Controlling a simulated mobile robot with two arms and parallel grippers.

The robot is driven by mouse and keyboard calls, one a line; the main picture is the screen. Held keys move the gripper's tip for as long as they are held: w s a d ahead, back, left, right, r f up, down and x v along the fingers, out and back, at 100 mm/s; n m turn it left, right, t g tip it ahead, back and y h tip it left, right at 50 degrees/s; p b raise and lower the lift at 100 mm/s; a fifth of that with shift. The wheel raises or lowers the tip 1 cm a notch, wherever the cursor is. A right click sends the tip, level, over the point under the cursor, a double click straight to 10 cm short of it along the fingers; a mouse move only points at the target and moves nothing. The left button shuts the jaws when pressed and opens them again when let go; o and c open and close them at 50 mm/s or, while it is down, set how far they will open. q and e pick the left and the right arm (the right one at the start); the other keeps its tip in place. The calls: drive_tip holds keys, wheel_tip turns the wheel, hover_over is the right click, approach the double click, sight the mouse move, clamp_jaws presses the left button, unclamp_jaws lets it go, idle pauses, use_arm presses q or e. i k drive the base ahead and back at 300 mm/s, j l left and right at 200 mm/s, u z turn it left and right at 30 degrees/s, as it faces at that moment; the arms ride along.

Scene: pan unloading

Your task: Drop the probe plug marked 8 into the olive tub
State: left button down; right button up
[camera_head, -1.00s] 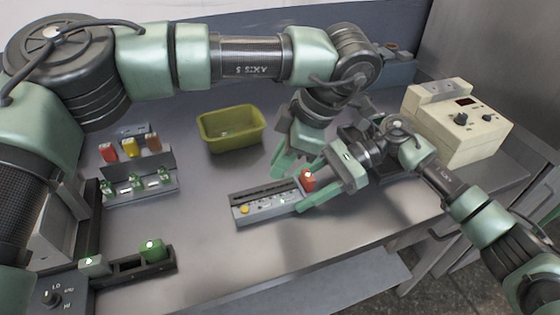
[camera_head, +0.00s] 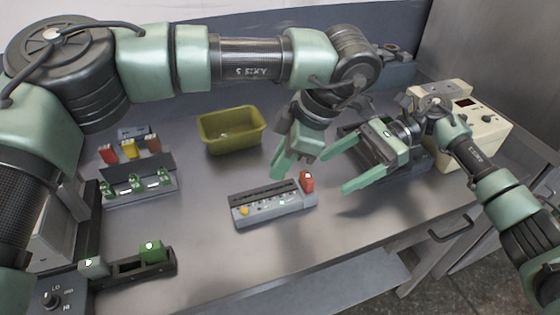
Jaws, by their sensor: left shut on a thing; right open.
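The olive tub (camera_head: 236,143) stands open at the back middle of the bench. A red plug (camera_head: 307,182) stands at the right end of a grey block (camera_head: 270,209) with a dark slot and a yellow knob. No number is readable on it, so I cannot tell which plug is marked 8. My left gripper (camera_head: 284,167) hangs above the back of the block, right of the tub. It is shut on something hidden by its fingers. My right gripper (camera_head: 336,171) is open and empty, to the right of the red plug and apart from it.
A rack (camera_head: 140,166) at the left holds red, yellow and brown plugs above a row of green pieces. A green block (camera_head: 152,251) sits on a dark holder at front left. A cream instrument box (camera_head: 462,122) stands at the back right. Bench is clear around the block's front.

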sight(226, 132)
drive_tip(key=k+l, duration=0.25)
drive_tip(key=k, duration=0.25)
drive_tip(key=k+l, duration=0.2)
drive_tip(key=k, duration=0.25)
